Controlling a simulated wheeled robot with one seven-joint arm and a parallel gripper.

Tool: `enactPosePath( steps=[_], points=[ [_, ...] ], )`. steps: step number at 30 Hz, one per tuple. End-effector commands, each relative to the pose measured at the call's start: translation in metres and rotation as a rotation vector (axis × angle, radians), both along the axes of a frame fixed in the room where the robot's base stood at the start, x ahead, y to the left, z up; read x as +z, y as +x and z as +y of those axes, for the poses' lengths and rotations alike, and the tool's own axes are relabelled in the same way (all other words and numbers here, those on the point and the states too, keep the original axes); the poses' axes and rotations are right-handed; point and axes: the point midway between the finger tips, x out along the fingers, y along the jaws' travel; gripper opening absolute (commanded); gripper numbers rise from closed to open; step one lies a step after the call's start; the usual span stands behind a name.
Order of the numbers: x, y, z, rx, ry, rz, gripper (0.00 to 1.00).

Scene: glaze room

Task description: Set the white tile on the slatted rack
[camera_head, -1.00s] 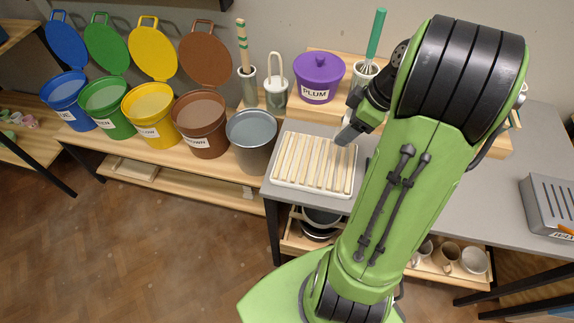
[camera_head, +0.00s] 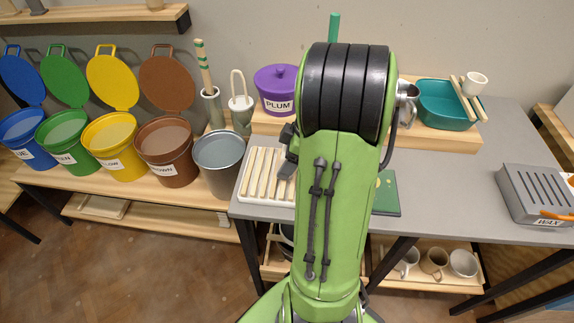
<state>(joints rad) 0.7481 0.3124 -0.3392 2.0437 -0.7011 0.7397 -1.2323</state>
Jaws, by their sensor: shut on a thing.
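The slatted rack (camera_head: 262,172) is a white tray with pale wooden slats, on the left end of the grey table (camera_head: 440,180). My arm covers its right part. My gripper (camera_head: 291,150) shows only as a dark piece at the left edge of my green arm, over the right part of the rack in the picture. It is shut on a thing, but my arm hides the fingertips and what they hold. I cannot tell its height above the rack. The white tile does not show in view.
A grey bucket (camera_head: 219,160) stands close left of the rack, beside the brown bucket (camera_head: 167,155). A plum pot (camera_head: 276,92) stands behind it. A green flat board (camera_head: 387,195) lies right of my arm. A teal basin (camera_head: 445,105) and wax box (camera_head: 540,195) are farther right.

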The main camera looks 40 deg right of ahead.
Motion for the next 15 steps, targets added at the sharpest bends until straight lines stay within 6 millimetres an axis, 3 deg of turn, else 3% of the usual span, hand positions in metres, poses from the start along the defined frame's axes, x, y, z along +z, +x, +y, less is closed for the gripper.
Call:
enactPosePath(
  steps=[9,10,15],
  points=[
    [-0.0033,0.0003,-0.0002,0.001,-0.001,-0.002,0.23],
    [-0.0029,0.0003,-0.0002,0.000,-0.002,-0.001,0.60],
    [-0.0022,0.0001,-0.0001,0.001,-0.001,-0.001,0.83]
  ],
)
